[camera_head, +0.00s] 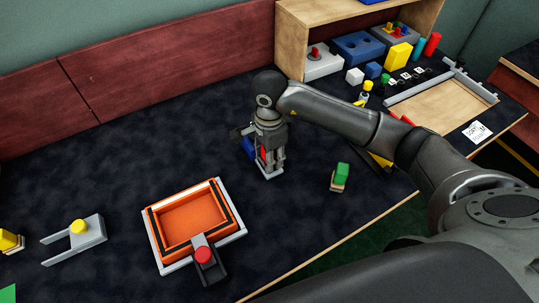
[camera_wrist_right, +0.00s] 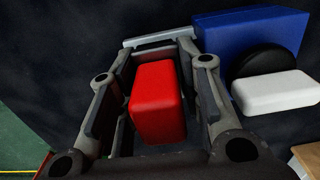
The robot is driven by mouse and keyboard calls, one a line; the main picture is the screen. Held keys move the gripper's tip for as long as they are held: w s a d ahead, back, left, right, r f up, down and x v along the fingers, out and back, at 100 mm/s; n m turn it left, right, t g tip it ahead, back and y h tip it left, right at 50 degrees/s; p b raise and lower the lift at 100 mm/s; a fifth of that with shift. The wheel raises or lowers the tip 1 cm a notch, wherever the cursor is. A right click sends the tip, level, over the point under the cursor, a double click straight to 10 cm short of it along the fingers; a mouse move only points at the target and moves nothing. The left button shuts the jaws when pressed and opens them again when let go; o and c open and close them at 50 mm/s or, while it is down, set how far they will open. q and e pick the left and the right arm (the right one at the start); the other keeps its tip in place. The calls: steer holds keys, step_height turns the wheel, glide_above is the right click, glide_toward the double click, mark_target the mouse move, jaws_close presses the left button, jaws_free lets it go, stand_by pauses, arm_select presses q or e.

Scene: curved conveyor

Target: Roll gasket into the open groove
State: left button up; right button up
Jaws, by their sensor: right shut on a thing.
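An orange tray-like frame (camera_head: 232,222) with black strips along its rim sits on a light grey base at the lower middle of the head view. A dark block with a red knob (camera_head: 203,255) lies over its front edge. I cannot tell which black stretch is gasket and which is open groove. My right gripper (camera_head: 270,170) is upright near the table's middle, behind and right of the frame. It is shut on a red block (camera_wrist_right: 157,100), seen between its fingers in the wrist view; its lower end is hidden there. My left gripper is not in view.
A blue block (camera_wrist_right: 255,38) with a black disc and white piece stands beside the right gripper. A green block (camera_head: 342,170) stands to its right. A grey forked piece with a yellow knob (camera_head: 78,227) lies left. A wooden shelf and tray (camera_head: 440,105) stand at back right.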

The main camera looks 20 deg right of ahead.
steer(key=shift+s+f, duration=0.1)
steer(key=shift+r+p, duration=0.5)
steer(key=shift+r, duration=0.35)
steer(key=shift+r+p, duration=1.45)
steer(key=shift+r, duration=1.3)
steer(key=s+r+n, duration=0.7)
steer(key=s+n, duration=0.3)
steer(key=n, duration=0.7)
steer(key=shift+a+r, duration=0.3)
steer(key=shift+a, duration=0.1)
